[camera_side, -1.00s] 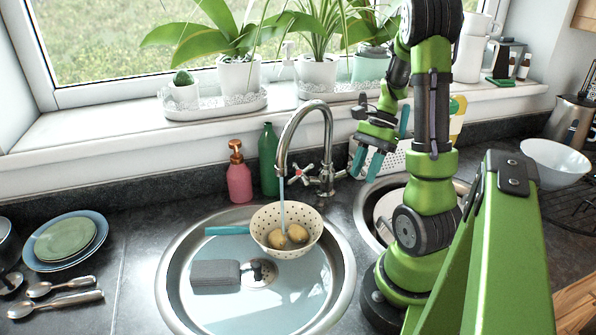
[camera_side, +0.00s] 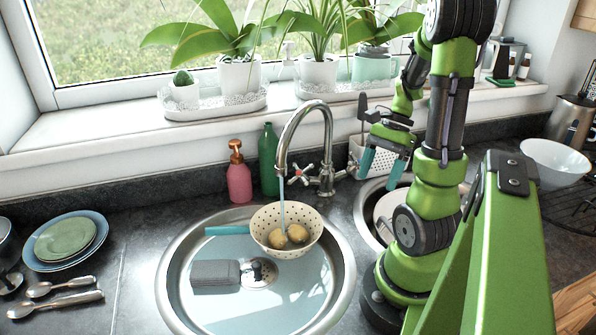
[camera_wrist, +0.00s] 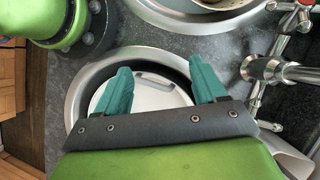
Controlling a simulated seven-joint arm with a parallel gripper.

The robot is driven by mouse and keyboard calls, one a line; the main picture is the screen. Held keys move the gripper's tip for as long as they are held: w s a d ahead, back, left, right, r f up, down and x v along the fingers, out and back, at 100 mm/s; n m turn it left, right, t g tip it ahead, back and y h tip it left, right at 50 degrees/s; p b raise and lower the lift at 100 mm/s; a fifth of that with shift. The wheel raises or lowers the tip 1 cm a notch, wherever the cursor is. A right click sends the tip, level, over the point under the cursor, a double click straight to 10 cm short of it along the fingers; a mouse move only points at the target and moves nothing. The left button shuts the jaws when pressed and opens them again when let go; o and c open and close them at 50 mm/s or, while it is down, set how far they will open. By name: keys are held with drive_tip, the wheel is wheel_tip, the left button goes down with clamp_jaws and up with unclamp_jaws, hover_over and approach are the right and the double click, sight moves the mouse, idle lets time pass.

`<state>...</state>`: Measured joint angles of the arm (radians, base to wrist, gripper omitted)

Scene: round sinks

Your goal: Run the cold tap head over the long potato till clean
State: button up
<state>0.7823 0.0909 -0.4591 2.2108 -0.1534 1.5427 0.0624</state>
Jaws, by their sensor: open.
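The curved metal tap (camera_side: 305,112) runs a thin stream of water (camera_side: 282,195) down into a cream colander (camera_side: 262,232). Two potatoes lie in the colander: a longer one (camera_side: 276,238) on the left under the stream and a rounder one (camera_side: 298,233) on the right. A red-marked cross handle (camera_side: 300,175) sits at the tap's base. My gripper (camera_side: 381,168) is open and empty, to the right of the tap and above the smaller sink. In the wrist view its teal fingers (camera_wrist: 160,85) are spread over that sink, with nothing between them.
The large round sink (camera_side: 172,262) holds the colander, a grey sponge block (camera_side: 214,277) and a teal-handled tool (camera_side: 227,230). The small sink (camera_wrist: 80,75) holds a white lid-like disc (camera_wrist: 150,95). Pink (camera_side: 238,182) and green (camera_side: 269,165) bottles stand behind the large sink.

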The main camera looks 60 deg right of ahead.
drive_tip(key=o, duration=0.5)
drive_tip(key=w+d+r+n, duration=0.1)
drive_tip(key=d+r+n, duration=0.1)
drive_tip(key=d, duration=0.1)
drive_tip(key=w+d+r+n+h, duration=0.1)
drive_tip(key=d+n, duration=0.2)
drive_tip(key=d, duration=0.1)
drive_tip(key=w+d+r+n+h, duration=0.1)
drive_tip(key=d+r+n, duration=0.1)
drive_tip(key=d, duration=0.2)
drive_tip(key=shift+r+n, duration=0.3)
drive_tip(key=w+d+r+n+h, duration=0.1)
drive_tip(key=w+d+r+n, duration=0.1)
drive_tip(key=d+r+n, duration=0.35)
drive_tip(key=n, duration=0.3)
approach(357, 165)
drive_tip(key=x, duration=0.6)
drive_tip(key=s+x, duration=0.1)
drive_tip(key=x, duration=0.2)
drive_tip(key=shift+d+f, duration=0.15)
drive_tip(key=shift+d, duration=0.05)
drive_tip(key=shift+c, duration=0.3)
